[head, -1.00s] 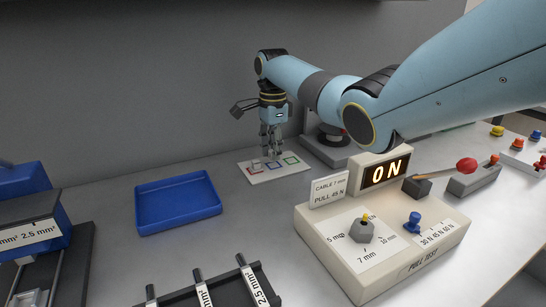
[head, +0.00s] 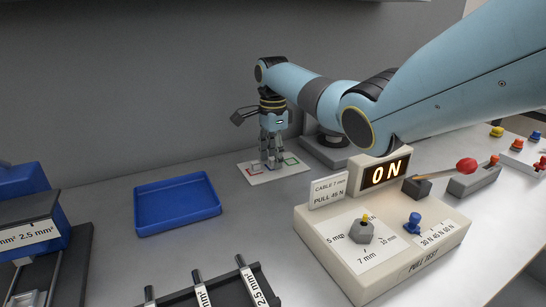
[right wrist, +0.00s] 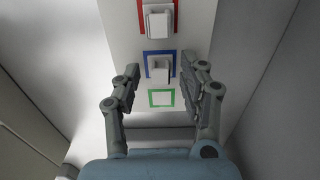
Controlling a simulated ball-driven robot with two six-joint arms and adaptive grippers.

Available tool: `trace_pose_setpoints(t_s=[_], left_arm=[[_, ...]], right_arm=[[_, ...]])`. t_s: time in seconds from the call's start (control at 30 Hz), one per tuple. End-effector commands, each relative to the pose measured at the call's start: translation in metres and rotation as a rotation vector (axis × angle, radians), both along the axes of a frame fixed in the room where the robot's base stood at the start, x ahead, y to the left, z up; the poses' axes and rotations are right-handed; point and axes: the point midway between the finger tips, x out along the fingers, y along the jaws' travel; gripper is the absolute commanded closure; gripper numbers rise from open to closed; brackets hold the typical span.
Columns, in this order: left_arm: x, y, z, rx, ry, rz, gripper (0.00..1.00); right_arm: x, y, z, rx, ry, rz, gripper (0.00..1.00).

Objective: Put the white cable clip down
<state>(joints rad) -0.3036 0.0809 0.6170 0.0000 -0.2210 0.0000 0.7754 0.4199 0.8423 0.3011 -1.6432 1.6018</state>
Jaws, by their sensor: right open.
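A white board (head: 296,172) carries red, blue and green square outlines; it also shows in the right wrist view (right wrist: 124,40). A small white cable clip (right wrist: 160,69) sits inside the blue square. A similar white piece (right wrist: 157,22) sits in the red square. The green square (right wrist: 162,98) shows only a flat white surface. My right gripper (right wrist: 164,75) is open, with its fingers on either side of the clip in the blue square and visible gaps to it. In the head view my right gripper (head: 272,160) is low over the board and hides part of it. My left gripper is not in view.
A blue tray (head: 178,205) lies left of the board. A pull tester (head: 385,235) with a lit "ON" display stands in front to the right. A dark cable rack (head: 215,292) is at the front. The table around the tray is clear.

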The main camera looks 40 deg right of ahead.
Motion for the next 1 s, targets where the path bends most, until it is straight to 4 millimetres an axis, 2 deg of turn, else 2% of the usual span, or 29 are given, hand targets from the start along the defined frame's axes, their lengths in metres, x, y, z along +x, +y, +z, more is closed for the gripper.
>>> trace_pose_setpoints(t_s=[0.3,0.5,0.7,1.0], left_arm=[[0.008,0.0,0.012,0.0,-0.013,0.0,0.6],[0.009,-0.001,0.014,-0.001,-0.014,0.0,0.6],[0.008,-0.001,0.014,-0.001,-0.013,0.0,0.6],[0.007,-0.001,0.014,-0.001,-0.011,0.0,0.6]], right_arm=[[0.002,-0.001,0.067,-0.002,-0.007,0.0,0.57],[0.001,0.0,0.103,0.0,-0.004,-0.001,0.57],[0.001,-0.001,0.117,-0.001,-0.002,-0.001,0.57],[0.0,0.0,0.118,0.0,-0.001,-0.001,0.57]])
